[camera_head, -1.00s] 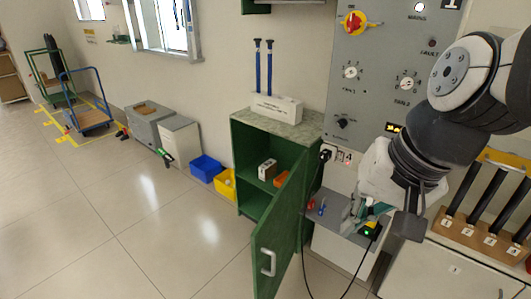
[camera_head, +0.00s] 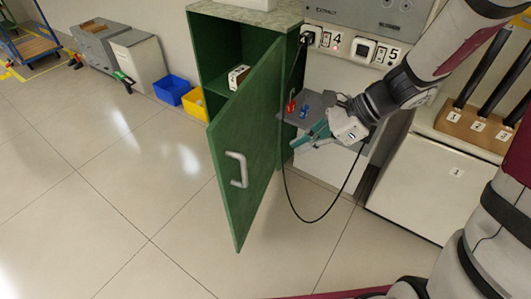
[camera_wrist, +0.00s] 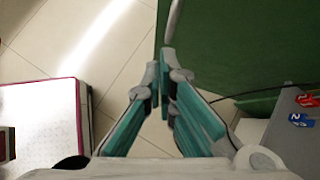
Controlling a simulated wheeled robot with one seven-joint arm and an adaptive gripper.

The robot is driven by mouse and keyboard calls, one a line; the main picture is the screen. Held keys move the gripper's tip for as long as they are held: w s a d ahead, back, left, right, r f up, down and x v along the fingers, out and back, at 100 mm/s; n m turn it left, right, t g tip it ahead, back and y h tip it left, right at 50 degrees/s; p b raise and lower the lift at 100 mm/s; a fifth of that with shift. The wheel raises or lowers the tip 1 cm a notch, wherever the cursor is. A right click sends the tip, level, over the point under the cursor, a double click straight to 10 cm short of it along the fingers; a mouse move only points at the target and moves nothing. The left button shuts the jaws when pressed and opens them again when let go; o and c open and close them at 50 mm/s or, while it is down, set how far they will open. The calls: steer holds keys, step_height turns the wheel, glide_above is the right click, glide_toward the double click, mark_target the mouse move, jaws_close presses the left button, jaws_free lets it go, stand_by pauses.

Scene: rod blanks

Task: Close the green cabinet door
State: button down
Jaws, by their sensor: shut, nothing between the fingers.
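The green cabinet (camera_head: 200,50) stands against the wall with a pale stone-like top. Its green door (camera_head: 250,125) is swung wide open toward me, with a light grey bar handle (camera_head: 238,169) on its face. In the wrist view the fingertips (camera_wrist: 163,58) meet just beside the lower left part of the green door panel (camera_wrist: 240,45). I cannot tell whether they touch it.
A small box (camera_head: 238,77) sits on a shelf inside the cabinet. Blue (camera_head: 172,89) and yellow (camera_head: 195,103) bins stand left of it. A black cable (camera_head: 285,190) loops below my gripper. A grey shelf (camera_head: 318,105) holds red and blue items. The floor in front is clear.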

step_height(320, 180, down, 3)
steer(key=w+m, duration=0.1)
steer(key=b, duration=0.6)
glide_toward(246, 171)
steer(key=shift+m, duration=0.3)
steer(key=shift+x, duration=2.3)
steer(key=shift+f, duration=0.2)
